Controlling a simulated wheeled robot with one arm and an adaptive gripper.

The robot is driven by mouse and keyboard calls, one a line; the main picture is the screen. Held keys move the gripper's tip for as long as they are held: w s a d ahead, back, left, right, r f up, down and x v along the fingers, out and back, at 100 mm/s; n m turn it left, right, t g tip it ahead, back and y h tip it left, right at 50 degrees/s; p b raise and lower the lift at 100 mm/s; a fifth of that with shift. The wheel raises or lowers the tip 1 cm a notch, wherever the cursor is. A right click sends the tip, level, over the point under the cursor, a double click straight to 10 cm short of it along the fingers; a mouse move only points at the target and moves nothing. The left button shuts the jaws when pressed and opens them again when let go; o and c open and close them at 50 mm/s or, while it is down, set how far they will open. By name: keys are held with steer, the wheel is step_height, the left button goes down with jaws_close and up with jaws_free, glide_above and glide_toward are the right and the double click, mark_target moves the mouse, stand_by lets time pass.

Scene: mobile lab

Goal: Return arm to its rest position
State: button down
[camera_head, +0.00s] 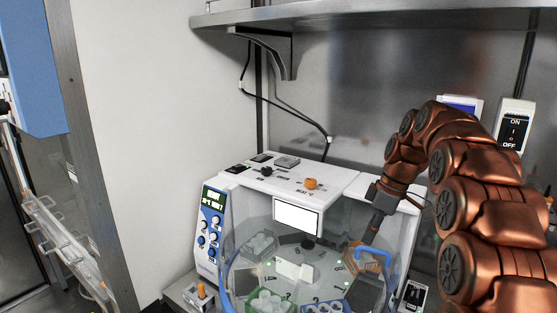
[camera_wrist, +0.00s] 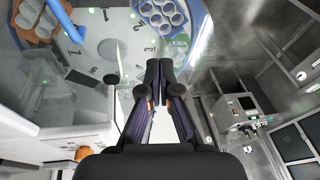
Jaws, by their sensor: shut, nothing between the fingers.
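My copper-coloured arm comes in from the right in the head view and bends down toward a white lab machine (camera_head: 335,190). My gripper (camera_head: 347,244) is at the arm's lower end, over the machine's round clear-walled chamber. In the wrist view my gripper (camera_wrist: 158,70) points away from the camera with its dark fingers together and nothing held. Whether the fingertips touch anything below is hard to tell.
The chamber holds a numbered disc (camera_wrist: 120,38) with racks of round white wells (camera_wrist: 165,15). A blue handle (camera_head: 372,254) is close to my gripper. A metal shelf (camera_head: 370,14) hangs above. An ON/OFF switch box (camera_head: 513,125) is on the wall behind my arm.

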steer(key=s+a+f+m+h, duration=0.1)
steer(key=s+a+m, duration=0.15)
steer(key=s, duration=0.75)
steer(key=s+a+f+m+h, duration=0.15)
steer(key=s+m, duration=0.25)
steer(key=s, duration=0.6)
steer(key=s+f+m, duration=0.3)
steer(key=s+f, duration=0.1)
steer(key=s, duration=0.5)
steer(key=s+f+m+g, duration=0.1)
steer(key=s+f+m, duration=0.2)
steer(key=s, duration=0.7)
steer(key=shift+f+h, duration=0.45)
